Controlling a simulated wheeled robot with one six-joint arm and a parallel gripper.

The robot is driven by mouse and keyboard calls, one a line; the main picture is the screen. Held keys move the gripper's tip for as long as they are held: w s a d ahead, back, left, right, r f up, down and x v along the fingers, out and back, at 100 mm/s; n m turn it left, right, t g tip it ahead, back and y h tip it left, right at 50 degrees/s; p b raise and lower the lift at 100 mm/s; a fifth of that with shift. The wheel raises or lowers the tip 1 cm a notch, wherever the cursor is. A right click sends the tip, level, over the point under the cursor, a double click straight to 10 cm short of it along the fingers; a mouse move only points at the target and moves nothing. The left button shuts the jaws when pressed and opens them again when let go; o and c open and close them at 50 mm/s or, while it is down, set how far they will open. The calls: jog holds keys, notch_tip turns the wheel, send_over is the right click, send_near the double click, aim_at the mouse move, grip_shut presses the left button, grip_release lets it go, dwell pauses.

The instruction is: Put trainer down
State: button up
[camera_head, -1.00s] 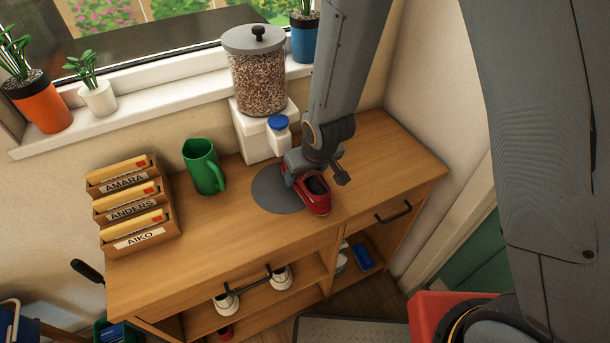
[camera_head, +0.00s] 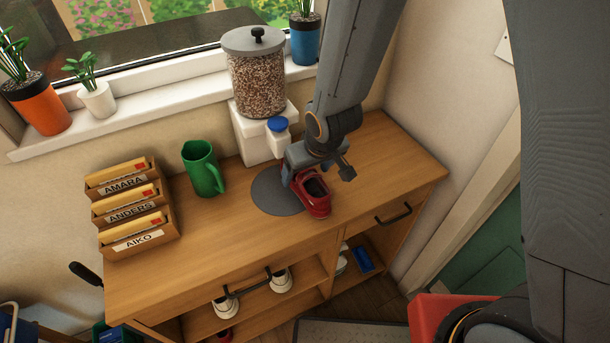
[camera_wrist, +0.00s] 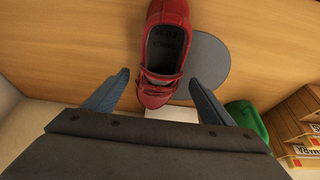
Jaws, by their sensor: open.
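The red trainer (camera_head: 315,196) rests upright on the wooden cabinet top, at the right edge of the round grey mat (camera_head: 270,192), which it seems to overlap slightly. My gripper (camera_head: 318,172) is just above and behind the trainer. Part of the trainer's far side is hidden by my gripper in the head view.
A white dispenser with a grain-filled jar (camera_head: 258,85) and a blue-capped white container (camera_head: 278,138) stand behind the mat. A green mug (camera_head: 203,168) and letter racks (camera_head: 135,208) are at left. Shelves below hold shoes. The cabinet top's front middle is clear.

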jog(key=p+v, duration=0.3)
jog(key=v, duration=0.5)
jog(key=shift+r+p, duration=0.25)
jog(key=shift+p, duration=0.1)
